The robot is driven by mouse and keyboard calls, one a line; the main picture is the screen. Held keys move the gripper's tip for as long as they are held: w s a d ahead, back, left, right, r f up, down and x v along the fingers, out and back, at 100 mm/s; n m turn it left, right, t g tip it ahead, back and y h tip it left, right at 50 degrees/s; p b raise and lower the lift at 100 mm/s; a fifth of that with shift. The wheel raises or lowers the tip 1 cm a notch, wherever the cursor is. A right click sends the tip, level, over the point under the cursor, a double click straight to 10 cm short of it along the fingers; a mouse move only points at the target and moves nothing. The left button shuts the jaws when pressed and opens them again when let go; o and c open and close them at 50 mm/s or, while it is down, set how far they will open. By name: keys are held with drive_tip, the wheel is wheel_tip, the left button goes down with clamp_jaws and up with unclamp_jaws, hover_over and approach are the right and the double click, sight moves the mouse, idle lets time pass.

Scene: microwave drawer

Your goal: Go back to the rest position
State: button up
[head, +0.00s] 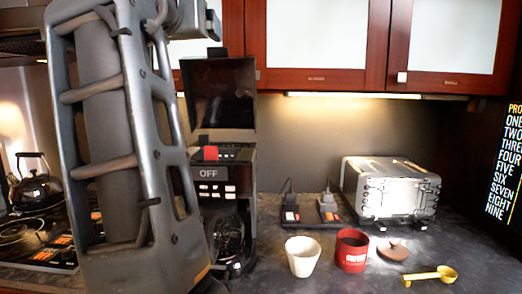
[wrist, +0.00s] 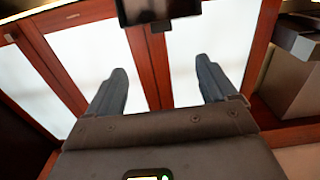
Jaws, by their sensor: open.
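My gripper (wrist: 162,82) shows in the wrist view with its two fingers spread wide apart and nothing between them. It faces the red-framed upper cabinets (wrist: 152,55) with pale door panels. In the head view my arm fills the left side and the gripper itself is out of frame.
On the counter (head: 320,272) stand a white cup (head: 302,257), a red canister (head: 351,251), a brown lid (head: 393,250), a yellow scoop (head: 430,276) and a silver toaster (head: 390,189). A black kettle (head: 35,187) sits on the stove at left. Cabinets (head: 317,78) hang above.

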drive_tip(key=d+f+n+y, duration=0.15)
drive_tip(key=d+f, duration=0.25)
drive_tip(key=f, duration=1)
drive_tip(key=d+f+n, duration=0.2)
drive_tip(key=d+f, duration=0.2)
drive_tip(key=f, duration=1)
drive_tip(key=s+d+f+g, duration=0.1)
drive_tip(key=s+d+f, duration=0.3)
drive_tip(key=f, duration=0.2)
drive_tip(key=s+d+f+y, duration=0.1)
drive_tip(key=s+d+f, duration=0.2)
drive_tip(key=f, duration=0.3)
drive_tip(key=s+d+f+g, duration=0.1)
drive_tip(key=s+d+f, duration=0.3)
drive_tip(key=f, duration=0.3)
drive_tip(key=s+d+f, duration=0.4)
drive_tip(key=s+d, duration=0.1)
drive_tip(key=s, duration=0.4)
drive_tip(key=s+d+f, duration=0.4)
drive_tip(key=s, duration=0.5)
drive_tip(key=s+d+r+m+h, duration=0.1)
drive_tip(key=s+d+r, duration=0.1)
drive_tip(key=s, duration=0.8)
drive_tip(key=s+d+r+m+g+h, duration=0.1)
drive_tip(key=s+d+r+m, duration=0.1)
drive_tip(key=s, duration=0.8)
wheel_tip(320, 180, up, 2)
drive_tip(key=shift+s+d+r, duration=0.15)
drive_tip(key=shift+s+d, duration=0.25)
drive_tip(key=shift+d, duration=0.25)
